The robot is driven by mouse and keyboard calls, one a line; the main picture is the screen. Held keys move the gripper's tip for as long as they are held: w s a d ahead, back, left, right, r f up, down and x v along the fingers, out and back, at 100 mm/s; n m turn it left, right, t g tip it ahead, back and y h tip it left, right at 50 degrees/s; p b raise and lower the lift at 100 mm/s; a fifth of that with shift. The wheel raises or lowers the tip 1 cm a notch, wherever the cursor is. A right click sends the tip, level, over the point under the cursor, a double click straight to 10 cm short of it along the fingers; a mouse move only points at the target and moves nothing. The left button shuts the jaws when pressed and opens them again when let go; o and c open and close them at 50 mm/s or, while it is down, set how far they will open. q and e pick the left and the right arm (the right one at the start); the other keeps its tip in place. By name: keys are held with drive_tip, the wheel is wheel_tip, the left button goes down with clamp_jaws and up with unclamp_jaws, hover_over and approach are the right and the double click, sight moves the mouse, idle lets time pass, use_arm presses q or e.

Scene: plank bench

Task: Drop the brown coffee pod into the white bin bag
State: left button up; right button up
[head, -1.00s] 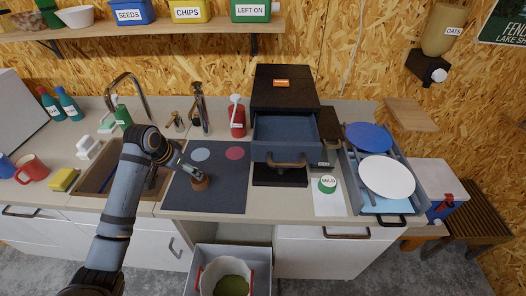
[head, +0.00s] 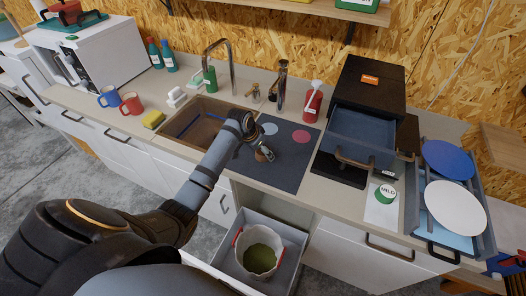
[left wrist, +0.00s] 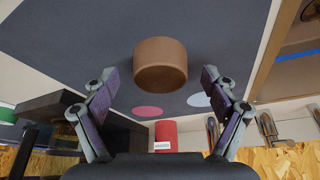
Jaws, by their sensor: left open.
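The brown coffee pod (head: 264,156) stands on the dark mat (head: 287,167) on the counter, and it also shows in the left wrist view (left wrist: 160,65). My left gripper (head: 261,149) is open and empty, right at the pod. In the left wrist view my left gripper's fingers (left wrist: 160,82) are spread either side of the pod, with gaps on both sides. The white bin bag (head: 246,240) is open in a pulled-out grey drawer (head: 227,259) below the counter, with red handles and a green inside. My right gripper is not in view.
A dark box with an open blue-grey drawer (head: 362,134) stands right of the mat. A green-topped item labelled MILD (head: 385,194) and a rack with blue and white plates (head: 456,207) are further right. The sink (head: 198,128) is left of the mat.

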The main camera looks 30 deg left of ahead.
use_arm(q)
drive_tip(key=shift+w+d+f, duration=0.1)
drive_tip(key=shift+w+f, duration=0.2)
drive_tip(key=shift+f, duration=0.25)
drive_tip(key=shift+s+r, duration=0.1)
drive_tip(key=c, duration=1.1)
drive_tip(key=shift+o, duration=0.2)
